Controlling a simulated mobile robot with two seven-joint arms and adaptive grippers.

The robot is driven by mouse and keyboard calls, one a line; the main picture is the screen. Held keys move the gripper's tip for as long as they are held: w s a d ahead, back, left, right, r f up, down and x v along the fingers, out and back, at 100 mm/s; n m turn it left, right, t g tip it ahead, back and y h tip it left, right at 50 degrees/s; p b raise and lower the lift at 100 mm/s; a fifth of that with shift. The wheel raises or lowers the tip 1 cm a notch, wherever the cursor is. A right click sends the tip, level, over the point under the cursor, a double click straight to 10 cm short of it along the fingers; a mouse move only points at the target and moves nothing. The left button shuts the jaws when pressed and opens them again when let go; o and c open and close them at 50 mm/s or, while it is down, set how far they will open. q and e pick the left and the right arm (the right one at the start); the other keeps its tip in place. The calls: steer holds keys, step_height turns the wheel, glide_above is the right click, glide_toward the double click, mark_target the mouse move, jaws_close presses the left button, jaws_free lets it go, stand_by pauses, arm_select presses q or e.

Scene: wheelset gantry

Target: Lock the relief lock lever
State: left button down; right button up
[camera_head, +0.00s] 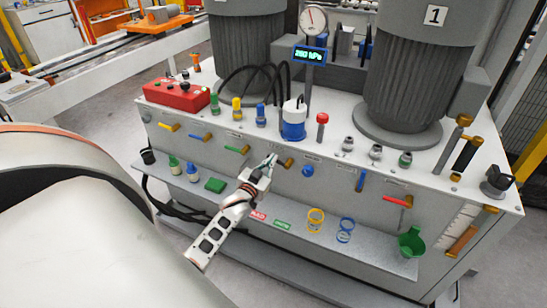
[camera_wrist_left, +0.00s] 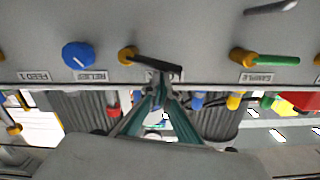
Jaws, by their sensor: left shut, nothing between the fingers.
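A black lever with a brass hub (camera_wrist_left: 155,62) is on the grey front panel, between a blue knob (camera_wrist_left: 78,55) labelled RELIEF and a green lever (camera_wrist_left: 275,59) labelled SAMPLE. The label by the black lever is mostly hidden by my fingertips, so I cannot read it. The lever lies roughly level, slightly tilted. Its brass hub (camera_head: 287,163) shows in the head view. My left gripper (camera_head: 271,160) is shut and empty, its tips close by the lever's handle; I cannot tell if they touch. It also shows in the left wrist view (camera_wrist_left: 163,80). My right gripper is not in view.
A blue lever (camera_head: 361,180) and a red lever (camera_head: 396,200) are farther right on the panel. The shelf below (camera_head: 370,250) carries coloured rings and a green cup (camera_head: 411,243). A red box (camera_head: 176,95) and a blue-white canister (camera_head: 293,120) stand on top.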

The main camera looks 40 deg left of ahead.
arm_select(q)
steer(key=n, duration=0.1)
steer(key=f+n, duration=0.1)
steer(key=shift+s+a+f+n+p, duration=0.1)
steer(key=shift+a+f+n+p, duration=0.05)
steer(key=shift+a+n+p, duration=0.2)
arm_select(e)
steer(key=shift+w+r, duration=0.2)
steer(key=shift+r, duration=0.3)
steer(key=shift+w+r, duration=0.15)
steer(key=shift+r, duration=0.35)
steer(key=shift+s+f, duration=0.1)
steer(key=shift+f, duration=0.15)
arm_select(q)
steer(key=s+d+r+p, duration=0.2)
steer(key=s+r+p, duration=0.2)
steer(key=s, duration=0.6)
steer(key=shift+s+d+r, duration=0.2)
steer(key=shift+s+d, duration=0.05)
steer(key=shift+d, duration=0.05)
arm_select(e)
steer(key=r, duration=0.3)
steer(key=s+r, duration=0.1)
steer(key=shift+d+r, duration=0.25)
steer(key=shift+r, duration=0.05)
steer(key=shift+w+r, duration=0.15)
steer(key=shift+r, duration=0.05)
